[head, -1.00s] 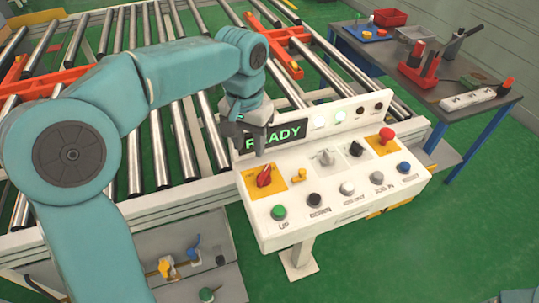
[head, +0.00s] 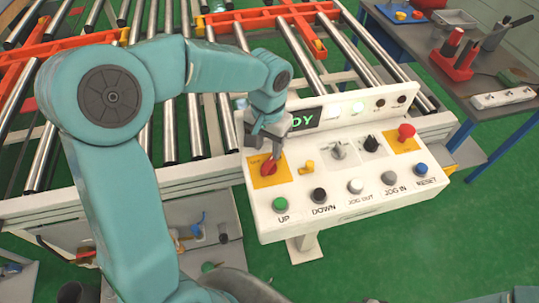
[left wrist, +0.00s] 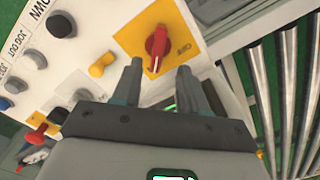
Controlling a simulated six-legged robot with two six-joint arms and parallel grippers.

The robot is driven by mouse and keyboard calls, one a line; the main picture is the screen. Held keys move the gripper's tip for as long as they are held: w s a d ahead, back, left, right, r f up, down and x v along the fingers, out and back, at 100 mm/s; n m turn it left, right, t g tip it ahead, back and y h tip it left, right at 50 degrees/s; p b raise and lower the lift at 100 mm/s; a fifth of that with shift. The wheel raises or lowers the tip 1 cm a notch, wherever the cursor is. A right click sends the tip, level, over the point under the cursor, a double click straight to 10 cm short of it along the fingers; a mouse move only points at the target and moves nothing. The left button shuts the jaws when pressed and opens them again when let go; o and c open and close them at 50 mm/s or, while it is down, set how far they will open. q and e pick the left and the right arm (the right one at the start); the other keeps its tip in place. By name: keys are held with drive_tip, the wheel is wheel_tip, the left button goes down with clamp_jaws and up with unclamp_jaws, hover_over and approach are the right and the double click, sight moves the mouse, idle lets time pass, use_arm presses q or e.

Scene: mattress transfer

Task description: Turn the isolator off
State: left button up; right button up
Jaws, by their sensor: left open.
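The isolator is a red rotary knob (head: 268,168) on a yellow plate (head: 284,175) at the left end of the white control panel. My left gripper (head: 265,148) is just above and behind the knob, pointing down at it. In the left wrist view the red knob (left wrist: 157,42) lies just beyond the tips of my open left gripper (left wrist: 160,72), roughly centred between the fingers. No grip on the knob shows. My right gripper is in neither view.
The white panel (head: 330,216) also carries a yellow knob (head: 306,167), black and grey selectors, a red mushroom button (head: 406,131) and a row of push buttons. A lit display stands behind my gripper. Rollers lie behind the panel; a side table (head: 455,85) is at right.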

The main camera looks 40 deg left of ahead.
sight(269, 161)
use_arm(q)
wheel_tip(269, 161, down, 6)
drive_tip(key=shift+r, duration=0.2)
drive_tip(key=shift+d+r, duration=0.1)
drive_tip(key=shift+d, duration=0.2)
drive_tip(key=shift+a, duration=0.25)
clamp_jaws()
drive_tip(key=shift+d, duration=0.15)
